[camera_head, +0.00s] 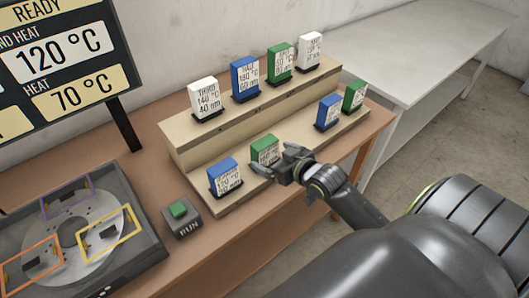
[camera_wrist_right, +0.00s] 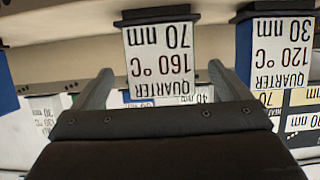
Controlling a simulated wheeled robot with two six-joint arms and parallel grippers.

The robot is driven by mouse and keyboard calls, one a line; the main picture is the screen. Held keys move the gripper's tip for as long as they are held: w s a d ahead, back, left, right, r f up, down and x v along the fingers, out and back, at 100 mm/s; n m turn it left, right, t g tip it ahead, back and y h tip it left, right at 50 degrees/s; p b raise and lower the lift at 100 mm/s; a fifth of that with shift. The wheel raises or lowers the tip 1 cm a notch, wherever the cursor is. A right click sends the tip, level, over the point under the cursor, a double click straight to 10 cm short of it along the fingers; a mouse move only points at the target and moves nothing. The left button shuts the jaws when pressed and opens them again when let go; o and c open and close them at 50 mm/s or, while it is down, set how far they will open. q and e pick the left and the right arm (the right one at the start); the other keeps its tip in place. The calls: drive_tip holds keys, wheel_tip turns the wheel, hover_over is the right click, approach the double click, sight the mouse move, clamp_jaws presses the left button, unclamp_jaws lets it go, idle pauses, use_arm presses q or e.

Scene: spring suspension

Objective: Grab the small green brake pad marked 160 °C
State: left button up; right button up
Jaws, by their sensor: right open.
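The small green brake pad (camera_head: 265,150) stands upright on the lower step of the beige rack, between a blue pad and my right gripper. In the right wrist view its white label face (camera_wrist_right: 160,62) appears upside down and reads QUARTER, 160 °C, 70 nm. My right gripper (camera_head: 271,156) is open in front of the pad, with one finger toward each side of it. In the wrist view the pad shows between the two fingers (camera_wrist_right: 158,80), with a gap on both sides. The gripper holds nothing. My left gripper is not in view.
A blue pad (camera_head: 225,175) marked QUARTER 120 °C stands close to the left. Another blue pad (camera_head: 328,111) and a green pad (camera_head: 354,96) stand farther right on the lower step. Several pads line the upper step (camera_head: 212,123). A RUN button (camera_head: 180,210) sits front left.

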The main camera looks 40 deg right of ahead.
sight(269, 153)
drive_tip(key=shift+p+x, duration=0.65)
drive_tip(key=shift+x, duration=1.75)
drive_tip(key=shift+r, duration=0.1)
drive_tip(key=shift+c, duration=0.5)
drive_tip(key=c, duration=1.2)
